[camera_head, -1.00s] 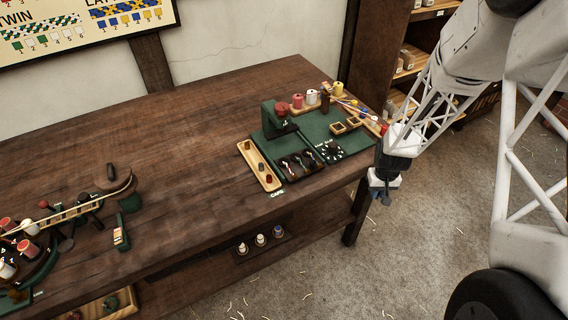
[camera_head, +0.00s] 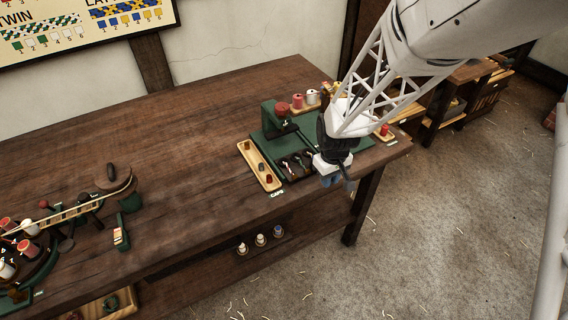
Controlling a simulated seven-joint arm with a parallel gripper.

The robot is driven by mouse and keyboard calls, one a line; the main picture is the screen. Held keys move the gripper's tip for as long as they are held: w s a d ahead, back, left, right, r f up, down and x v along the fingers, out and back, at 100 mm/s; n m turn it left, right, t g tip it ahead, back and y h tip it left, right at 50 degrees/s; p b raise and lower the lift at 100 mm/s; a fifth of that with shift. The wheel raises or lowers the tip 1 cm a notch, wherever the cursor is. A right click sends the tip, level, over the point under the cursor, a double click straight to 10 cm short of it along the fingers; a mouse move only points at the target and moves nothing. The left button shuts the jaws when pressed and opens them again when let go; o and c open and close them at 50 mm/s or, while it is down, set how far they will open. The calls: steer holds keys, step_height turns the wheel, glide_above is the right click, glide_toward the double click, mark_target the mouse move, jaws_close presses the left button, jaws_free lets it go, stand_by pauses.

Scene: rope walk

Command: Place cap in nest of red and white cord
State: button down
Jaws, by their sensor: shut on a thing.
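My gripper (camera_head: 337,180) is in front of the table's right front edge, to the right of the dark tray with several small nests of cord (camera_head: 291,167). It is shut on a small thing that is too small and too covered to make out. I cannot tell which nest is the one of red and white cord; part of that area is hidden behind my arm. The light wooden caps tray (camera_head: 253,162) stands left of the nests, with a few small dark red or brown pieces in it.
A green stand with a red top (camera_head: 281,109) rises behind the nests. Red and white spools (camera_head: 312,97) stand at the back. My arm covers much of the green board. A rope rig (camera_head: 75,210) is at the left; the table's middle is clear.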

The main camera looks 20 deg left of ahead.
steer(key=s+a+r+n, duration=0.3)
steer(key=s+a+r, duration=0.2)
steer(key=s+a, duration=0.2)
steer(key=shift+s+r, duration=0.4)
steer(key=w+a, duration=0.2)
steer(key=w, duration=0.2)
steer(key=w+a+f, duration=0.1)
steer(key=w+a, duration=0.2)
steer(key=w, duration=0.1)
steer(key=w+a, duration=0.3)
steer(key=w, duration=0.2)
steer(key=shift+f, duration=0.25)
steer(key=shift+w+a, duration=0.2)
steer(key=shift+w, duration=0.15)
steer(key=shift+f, duration=1.75)
steer(key=shift+f, duration=0.65)
